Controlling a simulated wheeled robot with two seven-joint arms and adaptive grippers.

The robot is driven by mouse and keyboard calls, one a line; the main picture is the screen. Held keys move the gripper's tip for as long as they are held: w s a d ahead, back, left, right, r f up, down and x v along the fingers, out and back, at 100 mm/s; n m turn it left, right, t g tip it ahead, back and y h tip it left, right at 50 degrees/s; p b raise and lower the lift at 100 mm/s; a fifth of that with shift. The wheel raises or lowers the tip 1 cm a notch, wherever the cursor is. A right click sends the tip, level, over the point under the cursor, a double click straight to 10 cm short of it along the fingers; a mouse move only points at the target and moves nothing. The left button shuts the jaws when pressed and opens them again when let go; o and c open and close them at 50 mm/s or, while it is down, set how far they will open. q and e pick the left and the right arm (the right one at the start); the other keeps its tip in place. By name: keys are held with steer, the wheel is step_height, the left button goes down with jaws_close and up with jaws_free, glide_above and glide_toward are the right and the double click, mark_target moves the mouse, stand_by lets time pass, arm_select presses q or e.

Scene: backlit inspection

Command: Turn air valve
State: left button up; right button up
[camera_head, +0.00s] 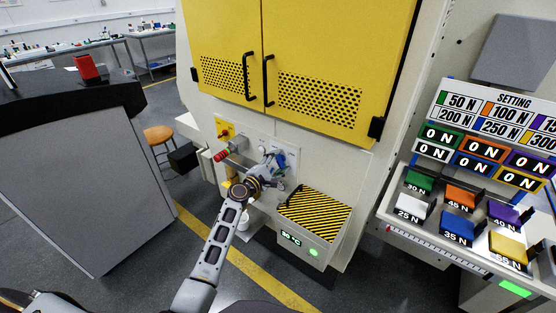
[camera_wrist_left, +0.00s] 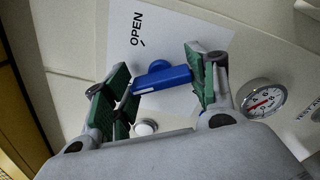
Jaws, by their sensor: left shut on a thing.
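The air valve has a blue lever handle (camera_wrist_left: 163,80) on a white plate (camera_wrist_left: 165,40) marked OPEN, seen in the left wrist view. My left gripper (camera_head: 270,168) is at the machine's front panel in the head view, and it largely hides the handle there. In the left wrist view its green-padded fingers (camera_wrist_left: 158,78) stand on either side of the handle and are shut on it. The handle lies nearly level across that picture, slightly tilted. My right gripper does not show.
A pressure gauge (camera_wrist_left: 264,98) sits beside the valve. A red knob (camera_head: 222,155) sticks out left of my gripper. A black-and-yellow striped box (camera_head: 314,215) juts out below right. Yellow cabinet doors (camera_head: 315,60) with black handles are above.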

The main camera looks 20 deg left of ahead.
arm_select(q)
steer(key=shift+n+p, duration=0.7)
steer(key=shift+n, duration=0.8)
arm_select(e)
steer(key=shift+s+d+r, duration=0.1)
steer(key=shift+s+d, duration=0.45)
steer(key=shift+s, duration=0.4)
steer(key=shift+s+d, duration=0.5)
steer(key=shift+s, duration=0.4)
arm_select(q)
steer(key=o, duration=1)
steer(key=shift+s, duration=0.1)
steer(key=shift+v, duration=5.9)
